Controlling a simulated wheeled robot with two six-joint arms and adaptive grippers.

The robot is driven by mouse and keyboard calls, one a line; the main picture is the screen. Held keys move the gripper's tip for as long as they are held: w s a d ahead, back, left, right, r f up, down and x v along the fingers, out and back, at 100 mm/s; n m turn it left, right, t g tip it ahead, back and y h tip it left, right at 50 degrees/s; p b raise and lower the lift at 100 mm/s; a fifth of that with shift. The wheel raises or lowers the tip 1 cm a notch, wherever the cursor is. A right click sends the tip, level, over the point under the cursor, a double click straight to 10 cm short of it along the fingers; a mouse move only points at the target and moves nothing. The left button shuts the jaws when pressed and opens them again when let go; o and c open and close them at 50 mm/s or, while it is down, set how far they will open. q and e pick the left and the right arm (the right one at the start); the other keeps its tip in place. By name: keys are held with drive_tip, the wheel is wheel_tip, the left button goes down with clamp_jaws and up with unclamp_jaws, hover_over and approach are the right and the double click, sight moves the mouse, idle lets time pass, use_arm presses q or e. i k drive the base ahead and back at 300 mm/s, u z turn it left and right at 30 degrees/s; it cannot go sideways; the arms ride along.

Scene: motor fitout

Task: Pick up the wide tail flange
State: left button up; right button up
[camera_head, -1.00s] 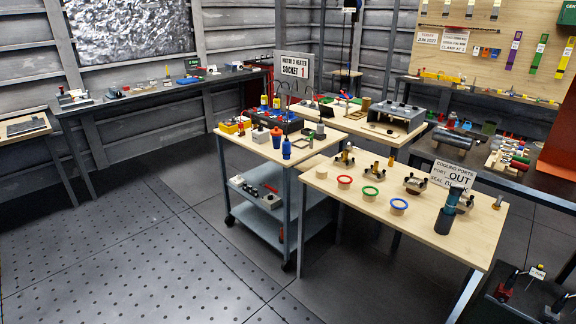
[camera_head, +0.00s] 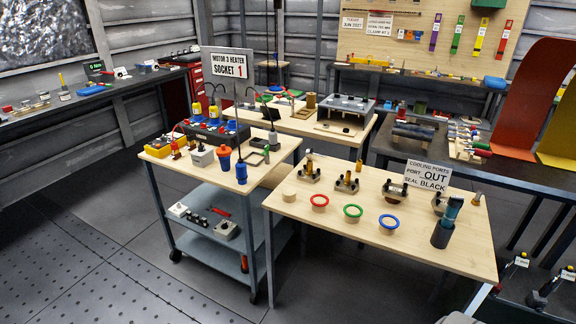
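I cannot tell for certain which part is the wide tail flange. Several small metal parts with dark bases stand along the back of the near wooden table, among them a brass-topped one (camera_head: 309,174), another (camera_head: 347,183) and a wider rounded one (camera_head: 395,191). In front of them are a plain light disc (camera_head: 289,195) and red (camera_head: 319,202), green (camera_head: 353,213) and blue (camera_head: 389,224) rings on light round bases. A dark cylinder (camera_head: 398,131) lies on the dark bench behind. Neither of my grippers is clearly in view.
Open dark floor (camera_head: 110,245) lies at left.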

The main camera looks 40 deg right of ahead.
sight(306, 175)
drive_tip(key=z, duration=0.2)
drive_tip(key=i, duration=1.25)
drive_tip(key=z, duration=1.25)
drive_tip(key=i, duration=0.8)
drive_tip(key=z, duration=0.85)
